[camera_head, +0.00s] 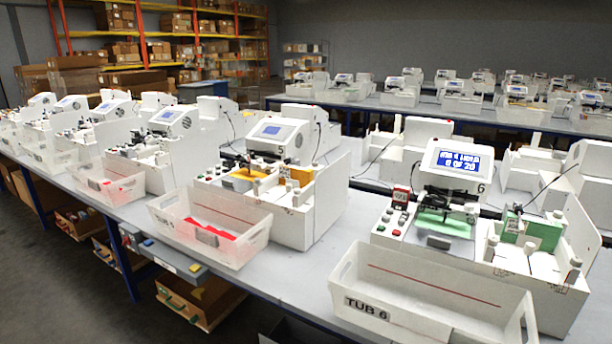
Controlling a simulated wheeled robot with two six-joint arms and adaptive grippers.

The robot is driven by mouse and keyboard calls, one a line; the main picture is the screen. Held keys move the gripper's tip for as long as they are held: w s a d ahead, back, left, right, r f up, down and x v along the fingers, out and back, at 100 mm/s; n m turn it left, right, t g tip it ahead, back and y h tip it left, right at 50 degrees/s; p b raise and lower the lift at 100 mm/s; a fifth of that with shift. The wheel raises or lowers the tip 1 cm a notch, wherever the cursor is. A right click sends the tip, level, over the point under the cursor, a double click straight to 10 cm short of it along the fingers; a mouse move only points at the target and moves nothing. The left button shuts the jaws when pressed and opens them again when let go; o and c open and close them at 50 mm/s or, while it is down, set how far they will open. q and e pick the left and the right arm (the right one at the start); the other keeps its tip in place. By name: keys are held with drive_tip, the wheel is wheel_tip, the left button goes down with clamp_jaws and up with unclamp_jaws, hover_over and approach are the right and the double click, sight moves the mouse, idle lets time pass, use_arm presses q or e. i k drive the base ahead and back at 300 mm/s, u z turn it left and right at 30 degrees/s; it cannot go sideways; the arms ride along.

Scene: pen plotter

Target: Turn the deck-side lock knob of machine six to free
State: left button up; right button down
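Machine six (470,215) stands on the bench at the right, a white plotter with a "6" beside its lit blue display (465,163). Its deck holds a green sheet (442,224) under a dark carriage (450,207). A green block with a label (519,229) stands on its right part. Small white knobs (492,247) and (575,263) rise on the right part of the machine; I cannot tell which is the deck-side lock knob or how it is turned. Red and green buttons (388,229) sit at the deck's left. Neither of my grippers is in view.
An empty white tub marked "TUB 6" (367,309) stands in front of machine six. Machine five (275,165) and its tub (170,222) with red pieces are to the left. Bare bench top (310,268) lies between the two tubs. More machines line the benches behind.

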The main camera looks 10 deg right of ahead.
sight(492, 241)
drive_tip(key=z, duration=1.4)
drive_tip(key=k, duration=1.2)
drive_tip(key=z, duration=1.05)
drive_tip(key=i, duration=0.9)
drive_tip(key=z, duration=0.6)
drive_tip(key=i, duration=1.2)
drive_tip(key=u, duration=1.1)
drive_tip(key=i, duration=0.65)
drive_tip(key=u, duration=0.65)
